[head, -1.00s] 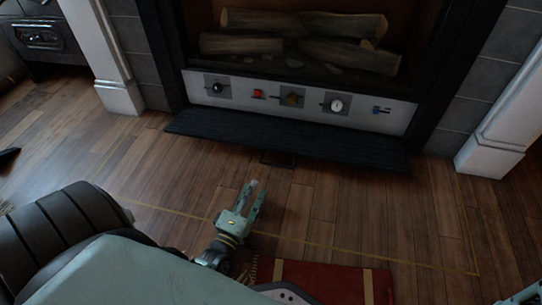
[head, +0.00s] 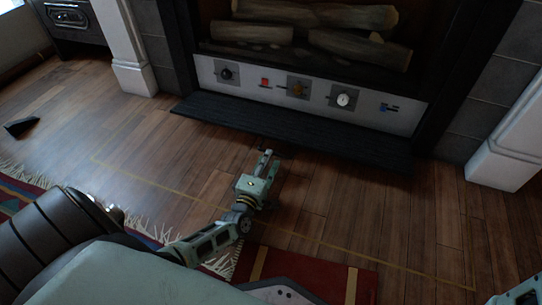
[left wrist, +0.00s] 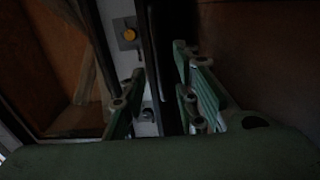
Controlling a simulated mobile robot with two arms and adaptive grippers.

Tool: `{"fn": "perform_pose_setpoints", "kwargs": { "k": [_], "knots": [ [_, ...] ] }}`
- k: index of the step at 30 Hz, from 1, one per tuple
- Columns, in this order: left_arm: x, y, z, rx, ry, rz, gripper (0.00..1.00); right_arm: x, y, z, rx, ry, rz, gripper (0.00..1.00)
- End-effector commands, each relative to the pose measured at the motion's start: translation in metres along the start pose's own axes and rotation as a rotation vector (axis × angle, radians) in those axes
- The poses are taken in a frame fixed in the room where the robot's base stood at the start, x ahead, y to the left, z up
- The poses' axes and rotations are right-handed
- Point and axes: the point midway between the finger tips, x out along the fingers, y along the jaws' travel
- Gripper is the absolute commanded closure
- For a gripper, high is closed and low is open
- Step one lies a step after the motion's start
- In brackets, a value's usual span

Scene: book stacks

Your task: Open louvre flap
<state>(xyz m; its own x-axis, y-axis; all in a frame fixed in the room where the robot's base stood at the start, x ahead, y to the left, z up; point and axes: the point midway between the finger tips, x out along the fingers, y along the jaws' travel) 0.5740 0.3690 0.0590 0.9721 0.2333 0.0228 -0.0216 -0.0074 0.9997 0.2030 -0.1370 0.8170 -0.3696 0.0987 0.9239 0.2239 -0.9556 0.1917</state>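The louvre flap (head: 305,132) is a long black slatted panel below the fireplace's control strip, low over the wooden floor. Its exact tilt is hard to tell. My left gripper (head: 267,154) is at the front edge of the flap, near its middle, pointing toward the fireplace. In the left wrist view its two fingers (left wrist: 157,88) stand apart, with a dark strip, probably the flap, running between them in that view. I cannot tell whether they touch it. My right gripper is out of view.
The pale control strip (head: 313,93) carries several knobs and switches, with logs (head: 315,30) above. White pillars (head: 508,148) flank the fireplace. A dark stove (head: 72,20) stands at the far left. Red rugs (head: 305,272) lie near my base.

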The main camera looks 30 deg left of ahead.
Motion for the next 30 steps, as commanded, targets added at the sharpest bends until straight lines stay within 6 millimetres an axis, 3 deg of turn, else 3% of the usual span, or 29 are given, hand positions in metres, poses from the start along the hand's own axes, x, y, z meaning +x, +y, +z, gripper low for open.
{"fn": "perform_pose_setpoints", "kwargs": {
  "k": [1, 7, 18, 28, 30],
  "knots": [
    [0.010, -0.004, 0.000, -0.001, 0.000, 0.003, 0.72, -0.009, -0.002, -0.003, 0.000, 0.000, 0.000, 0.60],
    [0.034, -0.003, -0.001, 0.000, 0.001, 0.001, 0.72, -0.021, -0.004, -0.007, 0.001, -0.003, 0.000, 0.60],
    [0.041, -0.001, -0.001, 0.000, 0.000, -0.001, 0.72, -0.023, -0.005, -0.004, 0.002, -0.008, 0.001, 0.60],
    [0.041, -0.001, 0.000, 0.000, 0.000, -0.001, 1.00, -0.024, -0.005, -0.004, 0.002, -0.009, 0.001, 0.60],
    [0.041, -0.001, 0.000, 0.000, 0.000, -0.001, 1.00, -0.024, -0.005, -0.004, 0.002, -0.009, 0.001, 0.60]
  ]
}}
